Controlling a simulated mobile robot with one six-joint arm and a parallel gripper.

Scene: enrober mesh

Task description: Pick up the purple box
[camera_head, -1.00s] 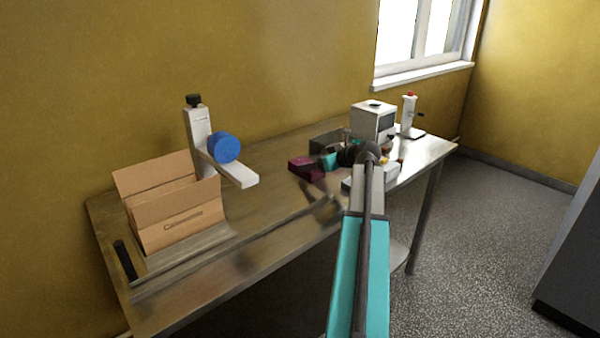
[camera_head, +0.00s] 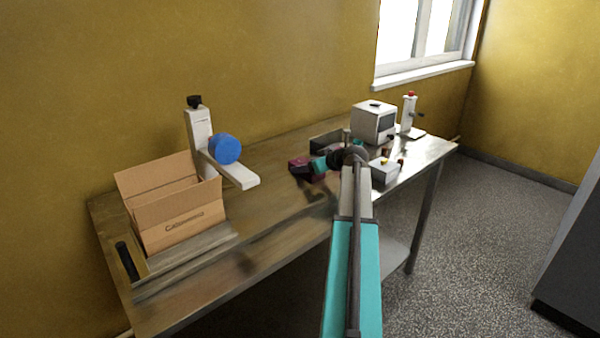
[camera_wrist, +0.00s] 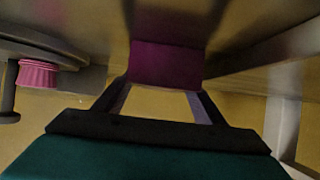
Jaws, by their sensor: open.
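The purple box (camera_head: 299,163) lies on the metal table, right of the blue-rolled dispenser, partly hidden by my gripper in the head view. In the wrist view the purple box (camera_wrist: 166,64) is straight ahead, between the far ends of my two fingers. My gripper (camera_wrist: 160,90) is open with a finger on either side of the view. In the head view my gripper (camera_head: 308,170) is at the box's near right side. I cannot tell whether the fingers touch it.
An open cardboard box (camera_head: 180,222) stands on the table's left end beside a white dispenser with a blue roll (camera_head: 224,149). A dark open tray (camera_head: 326,140), a white machine (camera_head: 373,122) and a grey-white box (camera_head: 384,172) are near my wrist. The table's middle (camera_head: 262,190) is clear.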

